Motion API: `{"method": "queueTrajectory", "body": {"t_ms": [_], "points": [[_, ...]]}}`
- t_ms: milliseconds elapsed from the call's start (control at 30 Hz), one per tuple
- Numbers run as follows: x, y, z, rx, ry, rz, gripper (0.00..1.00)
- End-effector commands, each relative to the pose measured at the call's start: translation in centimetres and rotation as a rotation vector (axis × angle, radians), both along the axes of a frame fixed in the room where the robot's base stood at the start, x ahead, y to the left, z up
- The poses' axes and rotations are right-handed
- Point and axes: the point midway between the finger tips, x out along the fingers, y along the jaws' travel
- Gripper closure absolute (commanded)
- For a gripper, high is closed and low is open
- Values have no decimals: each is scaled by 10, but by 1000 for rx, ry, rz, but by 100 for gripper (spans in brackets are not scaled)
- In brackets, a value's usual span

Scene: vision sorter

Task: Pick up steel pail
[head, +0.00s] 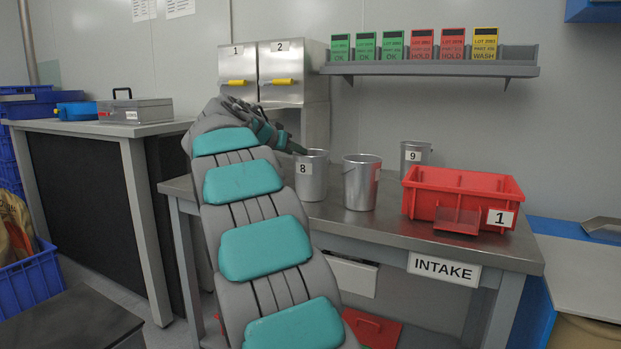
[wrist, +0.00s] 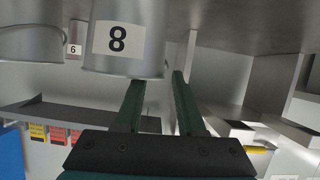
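Three steel pails stand on the intake table. The pail labelled 8 (head: 311,182) is at the left, an unlabelled-looking pail (head: 360,188) is in the middle, and pail 9 (head: 412,158) is behind. My gripper (head: 297,149) is at the rim of pail 8, on its left side. In the upside-down wrist view, pail 8 (wrist: 150,62) is close to the fingers (wrist: 160,78). The fingers are apart. One fingertip is hidden behind the pail's rim and the other shows beside the pail. Whether either touches it I cannot tell.
A red bin (head: 425,205) labelled 1 sits at the right of the intake table (head: 385,230). A grey shelf (head: 430,70) with several colored cards hangs above. Steel cabinets (head: 285,75) with yellow handles stand behind my arm.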

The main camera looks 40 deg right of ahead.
Motion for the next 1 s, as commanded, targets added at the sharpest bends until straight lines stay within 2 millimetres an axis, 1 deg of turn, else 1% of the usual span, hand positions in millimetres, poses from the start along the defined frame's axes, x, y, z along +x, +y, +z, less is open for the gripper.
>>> {"method": "queueTrajectory", "body": {"t_ms": [33, 300, 367, 400, 1000], "points": [[0, 0, 0, 0, 0, 0, 62], [0, 0, 0, 0, 0, 1, 92], [0, 0, 0, 0, 0, 1, 99], [0, 0, 0, 0, 0, 1, 100], [0, 0, -1, 2, 0, 1, 100]]}}
